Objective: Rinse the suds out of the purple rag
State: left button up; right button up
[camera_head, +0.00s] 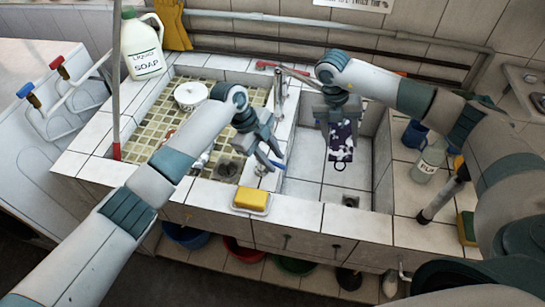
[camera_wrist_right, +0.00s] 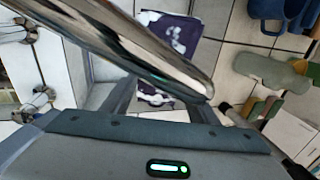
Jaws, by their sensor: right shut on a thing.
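The purple rag (camera_head: 341,146) hangs over the right basin, with white patches of suds on it. It also shows in the right wrist view (camera_wrist_right: 176,36), partly hidden by the chrome spout (camera_wrist_right: 110,38) that crosses in front. My right gripper (camera_head: 341,122) is shut on the rag's upper part, and the rag hangs below the fingers. My left gripper (camera_head: 270,152) is open and empty over the divider between the basins, left of the rag. In the head view, the tap (camera_head: 280,98) stands at the divider, left of the rag.
A sponge on a dish (camera_head: 252,200) sits on the front ledge. A liquid soap jug (camera_head: 142,46) stands at the back left. The right basin's floor (camera_head: 322,180) is clear.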

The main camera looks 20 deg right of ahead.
aim_at(279, 166)
pick_arm(q)
jog(key=v, duration=1.2)
dwell(0.6)
